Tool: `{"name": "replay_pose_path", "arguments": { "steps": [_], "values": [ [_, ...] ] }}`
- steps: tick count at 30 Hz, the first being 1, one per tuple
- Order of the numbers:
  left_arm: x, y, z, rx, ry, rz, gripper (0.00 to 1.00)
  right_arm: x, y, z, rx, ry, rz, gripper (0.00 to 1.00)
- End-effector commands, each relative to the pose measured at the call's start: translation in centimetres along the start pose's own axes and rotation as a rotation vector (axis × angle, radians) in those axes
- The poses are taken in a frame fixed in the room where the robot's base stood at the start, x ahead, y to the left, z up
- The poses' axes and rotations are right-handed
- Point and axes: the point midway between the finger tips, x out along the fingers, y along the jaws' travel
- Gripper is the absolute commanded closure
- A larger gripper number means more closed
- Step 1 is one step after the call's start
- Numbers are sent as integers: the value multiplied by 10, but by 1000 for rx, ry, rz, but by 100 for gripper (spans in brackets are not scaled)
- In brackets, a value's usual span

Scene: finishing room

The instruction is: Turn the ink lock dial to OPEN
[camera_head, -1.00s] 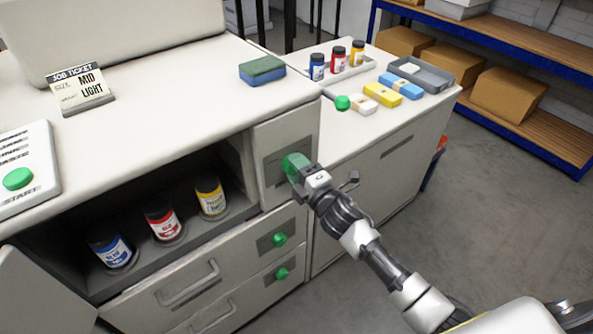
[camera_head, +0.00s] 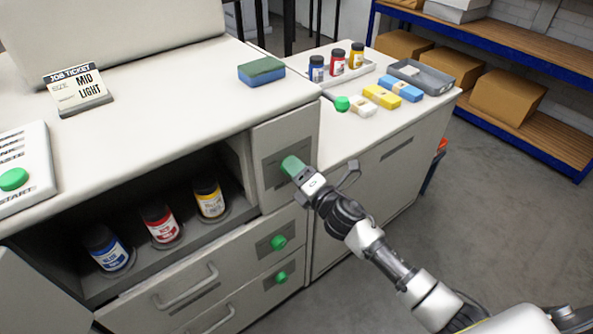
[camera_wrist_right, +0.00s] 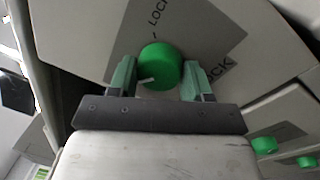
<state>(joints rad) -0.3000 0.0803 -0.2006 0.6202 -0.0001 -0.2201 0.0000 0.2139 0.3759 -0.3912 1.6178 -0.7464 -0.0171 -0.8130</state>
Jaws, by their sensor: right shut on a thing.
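The green ink lock dial (camera_head: 292,166) is on a grey plate on the front of the white cabinet, right of the open ink compartment. My right gripper (camera_head: 299,172) is at the dial and hides part of it. In the right wrist view the round dial (camera_wrist_right: 160,66) sits between the two green-grey fingers of my right gripper (camera_wrist_right: 160,78), which is shut on it. A short white mark shows on the dial's lower left. Printed LOCK lettering (camera_wrist_right: 158,12) shows on the plate; no word OPEN is readable. My left gripper is not in view.
Blue, red and yellow ink jars (camera_head: 163,226) stand in the open compartment. Green knobs (camera_head: 278,242) are on the drawers below. A side counter holds jars and a grey tray (camera_head: 422,76).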

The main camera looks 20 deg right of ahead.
Motion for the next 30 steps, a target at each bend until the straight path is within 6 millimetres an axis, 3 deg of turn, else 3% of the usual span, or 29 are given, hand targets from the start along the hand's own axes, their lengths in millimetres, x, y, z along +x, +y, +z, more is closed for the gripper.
{"name": "replay_pose_path", "arguments": {
  "steps": [8, 9, 13, 23, 30],
  "values": [
    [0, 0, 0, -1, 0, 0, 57, 0, -1, -1, -4, 2, -1, 75],
    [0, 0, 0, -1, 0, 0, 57, 0, -1, -1, -4, 2, -1, 46],
    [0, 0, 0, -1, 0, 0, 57, 0, -1, -1, -3, 1, -1, 26],
    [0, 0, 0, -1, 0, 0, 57, -3, -1, 0, -2, 0, -1, 26],
    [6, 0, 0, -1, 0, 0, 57, -42, -4, -2, -1, 2, -4, 26]
  ]
}}
